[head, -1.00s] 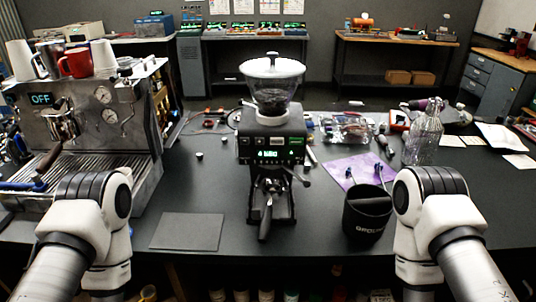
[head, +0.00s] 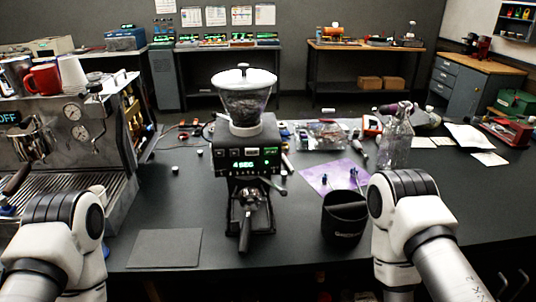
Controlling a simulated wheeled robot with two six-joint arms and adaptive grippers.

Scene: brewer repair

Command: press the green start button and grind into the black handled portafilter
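The coffee grinder (head: 247,158) stands upright mid-table, with a clear bean hopper (head: 246,100) on top. Its front has a lit green display (head: 243,165). A green patch at the upper right of its panel (head: 271,150) looks like the start button. A black handled portafilter (head: 245,232) sits in the grinder's fork under the spout, its handle toward me. Whether it holds grounds is too small to tell. My arms come in from the lower left and lower right. Both end at the frame's bottom, so neither gripper shows.
An espresso machine (head: 78,140) with a brown handled portafilter (head: 18,178) stands at left. A dark mat (head: 165,248) lies front left. A black knock bin (head: 343,222), a purple cloth (head: 322,176) and a glass bottle (head: 397,140) are to the right.

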